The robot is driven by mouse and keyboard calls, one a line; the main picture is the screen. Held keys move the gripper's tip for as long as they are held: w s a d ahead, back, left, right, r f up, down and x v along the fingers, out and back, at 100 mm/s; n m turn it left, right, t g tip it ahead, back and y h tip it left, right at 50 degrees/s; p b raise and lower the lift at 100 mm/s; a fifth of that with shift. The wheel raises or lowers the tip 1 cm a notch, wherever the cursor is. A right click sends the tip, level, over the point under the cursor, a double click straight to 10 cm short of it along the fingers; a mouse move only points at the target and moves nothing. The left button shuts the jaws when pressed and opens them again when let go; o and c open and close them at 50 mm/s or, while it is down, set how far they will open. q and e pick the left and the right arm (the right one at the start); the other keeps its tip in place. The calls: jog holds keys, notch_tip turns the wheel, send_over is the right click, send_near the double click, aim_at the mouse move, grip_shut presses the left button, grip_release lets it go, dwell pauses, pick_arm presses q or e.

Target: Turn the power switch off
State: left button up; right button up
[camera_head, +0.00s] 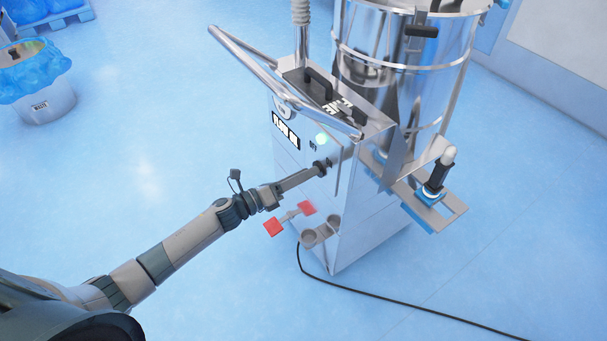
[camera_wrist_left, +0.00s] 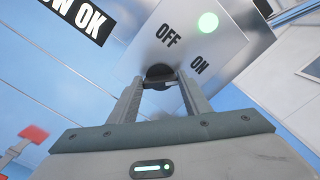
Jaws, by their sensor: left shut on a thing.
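The power switch is a dark round knob (camera_wrist_left: 159,72) on a silver plate with "OFF" and "ON" labels, on the front of the steel machine (camera_head: 372,222). My left gripper (camera_head: 322,168) reaches the machine's front from the left. In the left wrist view its two fingers (camera_wrist_left: 160,84) are shut on the knob, one on each side. The "OFF" label lies just above the knob and the "ON" label to its right. Which label the knob points at cannot be told. A green lamp (camera_wrist_left: 208,22) above the labels is lit; it also shows in the head view (camera_head: 322,139). My right gripper is out of view.
Red-ended handles (camera_head: 274,227) stick out below my left gripper. A bent steel rail (camera_head: 250,65) juts out above it. A black cable (camera_head: 400,302) runs along the floor. A bin with a blue liner (camera_head: 45,105) stands at far left. The floor between is clear.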

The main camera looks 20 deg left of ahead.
pick_arm(q)
jog(key=shift+a+f+n+p, duration=0.15)
jog(key=shift+n+p, duration=1.1)
jog(key=shift+n, duration=3.1)
jog(key=shift+d+f+n+p, duration=0.15)
jog(key=shift+n+p, duration=1.05)
jog(key=shift+n, duration=3.15)
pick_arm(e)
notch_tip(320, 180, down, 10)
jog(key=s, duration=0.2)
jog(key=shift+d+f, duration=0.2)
pick_arm(q)
jog(key=shift+a+f, duration=0.1)
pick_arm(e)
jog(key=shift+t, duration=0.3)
pick_arm(q)
jog(key=o, duration=1.1)
jog(key=shift+s, duration=0.1)
